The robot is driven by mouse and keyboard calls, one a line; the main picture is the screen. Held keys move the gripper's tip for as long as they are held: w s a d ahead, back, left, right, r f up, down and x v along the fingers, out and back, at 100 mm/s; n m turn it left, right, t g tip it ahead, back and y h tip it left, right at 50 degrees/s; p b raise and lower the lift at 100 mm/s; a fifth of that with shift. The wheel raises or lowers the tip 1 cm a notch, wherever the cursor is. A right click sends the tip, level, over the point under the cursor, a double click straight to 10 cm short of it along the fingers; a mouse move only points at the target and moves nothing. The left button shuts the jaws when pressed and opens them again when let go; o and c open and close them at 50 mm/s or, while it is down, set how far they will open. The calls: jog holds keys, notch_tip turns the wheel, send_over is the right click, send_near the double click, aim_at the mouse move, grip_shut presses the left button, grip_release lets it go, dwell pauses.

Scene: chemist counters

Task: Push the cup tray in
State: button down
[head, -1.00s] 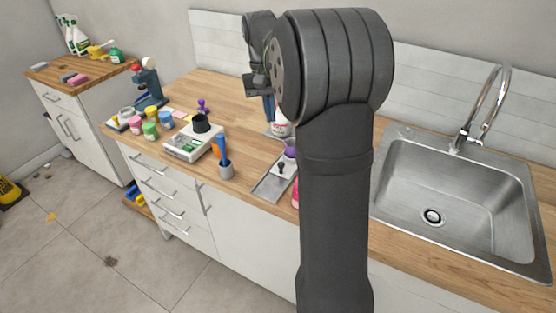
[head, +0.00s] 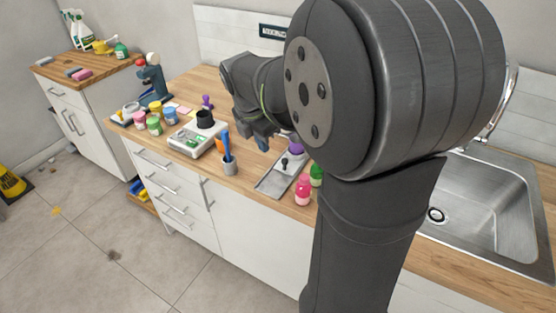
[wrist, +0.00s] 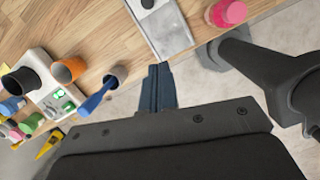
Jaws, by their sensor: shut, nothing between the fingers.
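A flat grey metal tray (head: 270,184) lies on the wooden counter near its front edge. I take it for the cup tray. A small black-knobbed piece stands on it, and a purple cup (head: 297,146) stands at its back end. In the wrist view the tray (wrist: 170,38) shows at the top, cut off by the frame. In the head view my gripper (head: 262,146) hangs left of the purple cup. Whether it touches anything cannot be told.
A white scale (head: 190,141) and several coloured jars are further left.

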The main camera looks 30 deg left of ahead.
aim_at(283, 159)
jog(key=shift+n, duration=0.7)
jog(key=x, duration=1)
jog(key=shift+s+f, duration=0.15)
jog(key=shift+f, duration=0.15)
jog(key=shift+w+d, duration=0.25)
jog(key=shift+w, duration=1.75)
jog(key=w, duration=0.2)
jog(key=shift+w, duration=0.4)
jog(key=shift+r, duration=0.1)
